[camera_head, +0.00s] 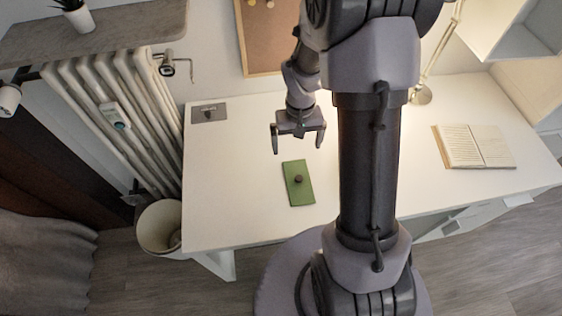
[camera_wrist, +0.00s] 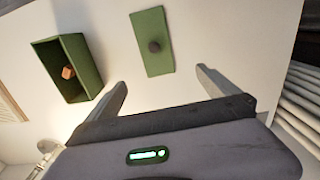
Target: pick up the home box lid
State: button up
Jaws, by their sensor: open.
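The home box lid (camera_head: 299,193) is a flat green rectangle with a dark round knob (camera_head: 298,179). It lies flat on the white desk, left of my arm in the head view. The lid also shows at the top of the wrist view (camera_wrist: 149,24), ahead of the fingertips. My gripper (camera_head: 298,148) is open and empty, above the desk on the far side of the lid. In the wrist view, my two fingers (camera_wrist: 161,80) are spread and point toward the lid without touching it.
An open green box (camera_wrist: 93,78) with a small brown block (camera_wrist: 68,72) inside stands beside the lid; my arm hides it in the head view. A grey plate (camera_head: 209,113), an open book (camera_head: 455,149) and a lamp base (camera_head: 421,96) are on the desk. A radiator (camera_head: 112,120) stands left.

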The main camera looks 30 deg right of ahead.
aim_at(298, 171)
jog(key=f+b, duration=0.2)
jog(key=f, duration=0.3)
jog(key=f+b, duration=0.2)
jog(key=f, duration=0.3)
jog(key=f+b, duration=0.2)
jog(key=f, duration=0.3)
jog(key=shift+s+d+b, duration=0.3)
jog(key=shift+s+d, duration=0.05)
jog(key=shift+r, duration=0.2)
jog(key=c, duration=1.5)
